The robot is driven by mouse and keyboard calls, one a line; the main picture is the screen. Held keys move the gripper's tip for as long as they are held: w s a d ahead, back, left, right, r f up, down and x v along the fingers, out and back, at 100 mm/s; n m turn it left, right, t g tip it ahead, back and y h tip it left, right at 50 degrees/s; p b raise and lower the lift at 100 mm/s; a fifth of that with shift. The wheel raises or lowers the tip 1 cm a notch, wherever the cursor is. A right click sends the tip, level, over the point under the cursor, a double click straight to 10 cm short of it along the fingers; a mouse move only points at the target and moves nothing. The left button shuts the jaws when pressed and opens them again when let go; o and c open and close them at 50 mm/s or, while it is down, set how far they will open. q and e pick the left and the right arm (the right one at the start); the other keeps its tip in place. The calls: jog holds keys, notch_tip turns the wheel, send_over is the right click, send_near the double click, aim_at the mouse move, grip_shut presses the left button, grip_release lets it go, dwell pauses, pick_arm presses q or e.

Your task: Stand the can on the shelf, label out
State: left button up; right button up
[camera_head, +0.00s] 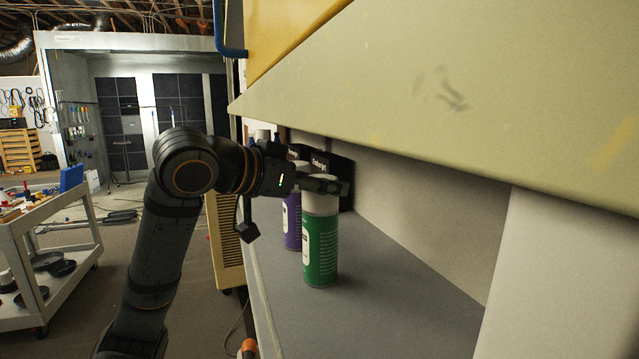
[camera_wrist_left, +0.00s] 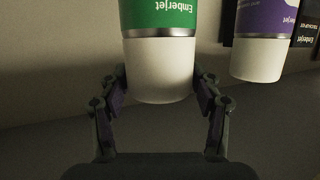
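The green can (camera_head: 321,250) with a white cap is upright on the grey shelf (camera_head: 390,300), with no clear gap under it. Its pale label faces left, toward the shelf's open edge. My left gripper (camera_head: 325,185) reaches in from the left at the cap. In the left wrist view, the fingers (camera_wrist_left: 161,88) lie on both sides of the white cap and appear to touch it. The can's green body (camera_wrist_left: 160,14) shows its "Emberjet" lettering upside down there. My right gripper is in neither view.
A purple can (camera_head: 291,220) stands just behind the green one, also in the wrist view (camera_wrist_left: 266,20). Dark boxes (camera_head: 343,170) stand behind. A pale slanted panel (camera_head: 440,95) hangs low above the shelf. The front right of the shelf is bare. A cart (camera_head: 50,240) stands left.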

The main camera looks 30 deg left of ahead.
pick_arm(q)
jog(key=shift+o, duration=1.2)
jog(key=shift+r, duration=0.1)
jog(key=shift+s+a+r, duration=0.1)
jog(key=shift+s, duration=0.05)
jog(key=b+v, duration=0.4)
jog(key=v, duration=0.7)
jog(key=shift+s+r, duration=0.15)
jog(key=shift+s, duration=0.2)
